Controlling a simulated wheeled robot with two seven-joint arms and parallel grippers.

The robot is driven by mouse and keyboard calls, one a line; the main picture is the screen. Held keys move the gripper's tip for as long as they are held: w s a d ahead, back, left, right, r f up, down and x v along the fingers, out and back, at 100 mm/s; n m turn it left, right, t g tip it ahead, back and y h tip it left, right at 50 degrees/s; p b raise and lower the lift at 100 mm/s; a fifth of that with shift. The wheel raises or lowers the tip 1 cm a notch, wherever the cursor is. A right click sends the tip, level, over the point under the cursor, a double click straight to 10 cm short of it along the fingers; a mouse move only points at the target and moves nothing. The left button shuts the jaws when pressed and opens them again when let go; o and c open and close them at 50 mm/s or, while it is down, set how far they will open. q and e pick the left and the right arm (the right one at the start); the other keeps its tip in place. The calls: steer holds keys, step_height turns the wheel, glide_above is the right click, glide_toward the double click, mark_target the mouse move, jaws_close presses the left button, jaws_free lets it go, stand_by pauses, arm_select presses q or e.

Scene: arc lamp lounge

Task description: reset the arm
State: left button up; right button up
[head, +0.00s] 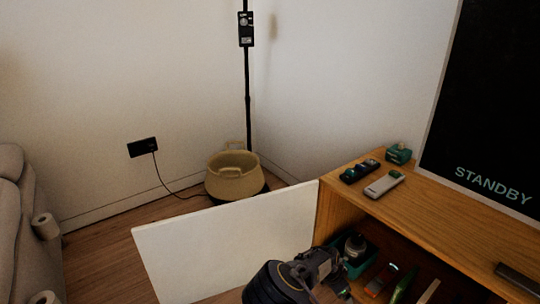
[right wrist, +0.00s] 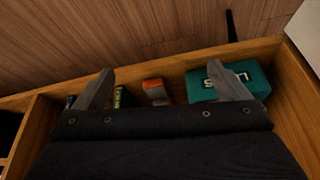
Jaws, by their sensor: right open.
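My right gripper (head: 338,272) is in the lower middle of the head view, at the open front of the wooden cabinet (head: 450,227). In the right wrist view its two fingers (right wrist: 165,85) are spread wide, with nothing held between them. Beyond the fingers lie an orange-and-grey item (right wrist: 156,91) and a teal box (right wrist: 221,84) with white lettering, inside the wooden compartment. My left gripper is not in view.
A white panel (head: 225,245) stands out from the cabinet's left end. On the cabinet top lie a grey remote (head: 384,184), a dark item (head: 360,171) and a green item (head: 398,154). A basket (head: 235,175) stands by the lamp pole (head: 248,100). A sofa (head: 22,235) is at left.

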steer(key=s+a+r+n+y, duration=0.15)
steer(key=s+r+y, duration=0.35)
steer(key=s+r, duration=0.65)
steer(key=s+r+n+y, duration=0.3)
steer(key=s+r+y, duration=0.35)
steer(key=r, duration=0.85)
steer(key=s+r+n+t+h, duration=0.4)
steer(key=s+n, duration=0.3)
steer(key=s, duration=0.9)
arm_select(q)
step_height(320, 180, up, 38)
steer(key=p, duration=3.8)
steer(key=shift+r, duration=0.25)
arm_select(e)
step_height(320, 180, up, 39)
steer(key=shift+s+r, duration=0.2)
steer(key=shift+s, duration=0.15)
steer(key=shift+y, duration=0.25)
